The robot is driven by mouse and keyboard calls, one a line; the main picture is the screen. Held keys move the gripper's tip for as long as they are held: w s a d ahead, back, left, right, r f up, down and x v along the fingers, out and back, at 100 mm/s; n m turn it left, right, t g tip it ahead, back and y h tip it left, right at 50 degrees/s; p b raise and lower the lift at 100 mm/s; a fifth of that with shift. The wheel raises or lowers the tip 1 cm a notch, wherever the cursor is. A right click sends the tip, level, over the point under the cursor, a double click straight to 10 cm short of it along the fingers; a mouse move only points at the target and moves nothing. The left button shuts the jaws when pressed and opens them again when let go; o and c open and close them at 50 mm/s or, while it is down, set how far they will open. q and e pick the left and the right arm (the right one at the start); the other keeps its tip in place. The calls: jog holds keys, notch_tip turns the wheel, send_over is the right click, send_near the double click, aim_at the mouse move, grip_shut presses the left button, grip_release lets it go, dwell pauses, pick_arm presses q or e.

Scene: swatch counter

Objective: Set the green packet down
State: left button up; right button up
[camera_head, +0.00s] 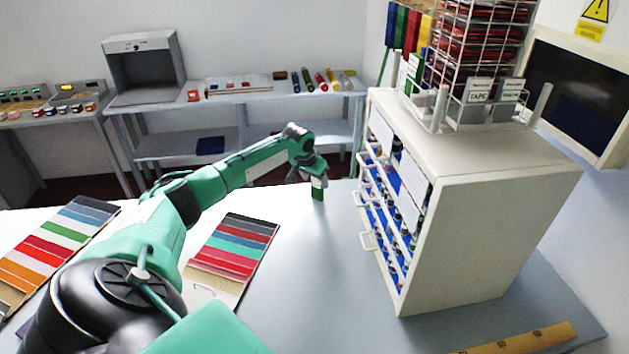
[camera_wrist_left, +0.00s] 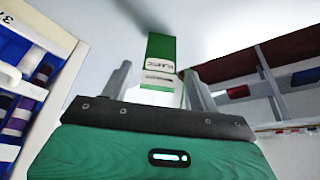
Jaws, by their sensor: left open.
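The green packet (camera_head: 318,192) is small and upright, with a white label. It appears to stand on the grey counter (camera_head: 300,290), left of the white drawer cabinet. My left gripper (camera_head: 317,181) is above it, pointing down, with its fingers open. In the left wrist view the green packet (camera_wrist_left: 160,62) shows between and beyond the two spread fingers (camera_wrist_left: 158,90), with a gap on both sides. The packet's lower edge is small in the head view, so its exact contact with the counter is hard to see. My right gripper is not in view.
The white cabinet (camera_head: 490,210) with protruding drawer handles stands close on the right. A swatch board (camera_head: 238,250) lies left of the packet, another (camera_head: 50,250) farther left. A wooden ruler (camera_head: 520,340) lies at front right. The counter in front of the packet is clear.

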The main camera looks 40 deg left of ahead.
pick_arm(q)
jog(key=b+v, duration=0.3)
jog(key=v, duration=0.8)
jog(key=shift+r, duration=0.25)
